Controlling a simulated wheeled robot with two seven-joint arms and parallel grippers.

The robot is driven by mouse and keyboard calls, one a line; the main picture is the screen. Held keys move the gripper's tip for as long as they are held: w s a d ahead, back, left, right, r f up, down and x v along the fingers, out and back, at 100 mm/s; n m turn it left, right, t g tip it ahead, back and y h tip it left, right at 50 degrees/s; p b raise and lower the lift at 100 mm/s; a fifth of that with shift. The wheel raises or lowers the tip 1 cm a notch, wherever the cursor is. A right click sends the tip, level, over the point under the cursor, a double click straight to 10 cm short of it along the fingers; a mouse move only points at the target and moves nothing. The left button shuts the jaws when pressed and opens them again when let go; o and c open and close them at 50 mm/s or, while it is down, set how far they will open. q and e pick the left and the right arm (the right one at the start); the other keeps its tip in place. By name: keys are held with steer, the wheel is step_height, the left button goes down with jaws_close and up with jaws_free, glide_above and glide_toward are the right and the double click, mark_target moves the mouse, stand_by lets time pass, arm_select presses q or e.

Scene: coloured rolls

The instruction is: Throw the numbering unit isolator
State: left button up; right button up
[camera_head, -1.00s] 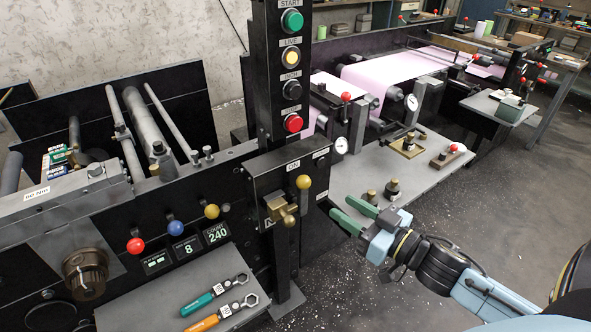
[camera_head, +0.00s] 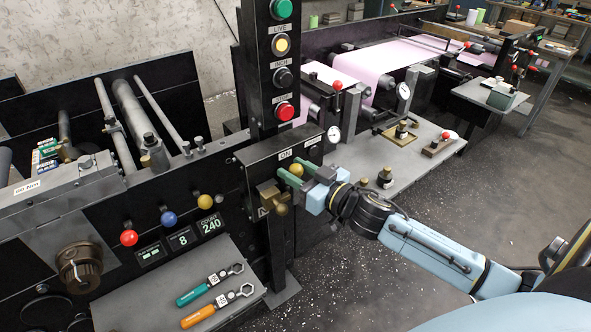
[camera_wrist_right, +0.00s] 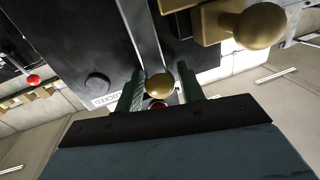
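The isolator is a black box (camera_head: 262,158) with an ON label on the side of the machine. A brass ball knob (camera_head: 297,171) stands at its right part. A brass block with a second ball knob (camera_head: 282,210) sits lower on its front; it also shows large in the right wrist view (camera_wrist_right: 259,26). My right gripper (camera_head: 298,177) is at the box, its green fingers open on both sides of the upper knob. In the right wrist view that knob (camera_wrist_right: 159,85) lies between the fingertips, with a small gap on the right. My left gripper is out of view.
A post with coloured buttons (camera_head: 283,75) rises just behind the box. Red, blue and yellow knobs (camera_head: 168,218) line the panel to the left. Two wrenches (camera_head: 215,290) lie on a grey shelf below. Gauges and fittings stand on the grey bench (camera_head: 425,165) at right.

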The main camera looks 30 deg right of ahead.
steer(key=shift+w, duration=0.2)
jaws_close()
